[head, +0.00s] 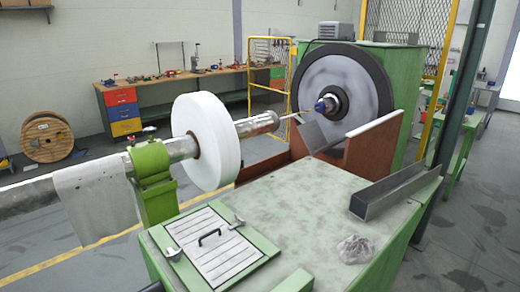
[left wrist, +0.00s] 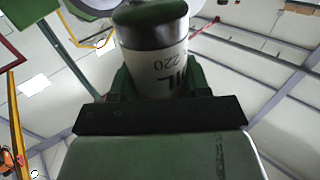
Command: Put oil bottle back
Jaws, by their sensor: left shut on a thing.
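The oil bottle (left wrist: 160,62) shows in the left wrist view, with a white body marked "220", a dark band and a green end. My left gripper (left wrist: 160,84) is shut on it, with dark green fingers on both sides of the body. The lower part of the bottle is hidden behind the gripper. Neither the bottle nor a gripper can be made out in the head view. My right gripper is in neither view.
A green machine table (head: 310,205) bears a hatch plate (head: 215,245), wrenches (head: 237,222), a crumpled rag (head: 356,249) and a metal channel (head: 395,191). Its middle is clear. A white reel (head: 208,140) and shaft stand behind. A workbench (head: 180,85) with tools lines the wall.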

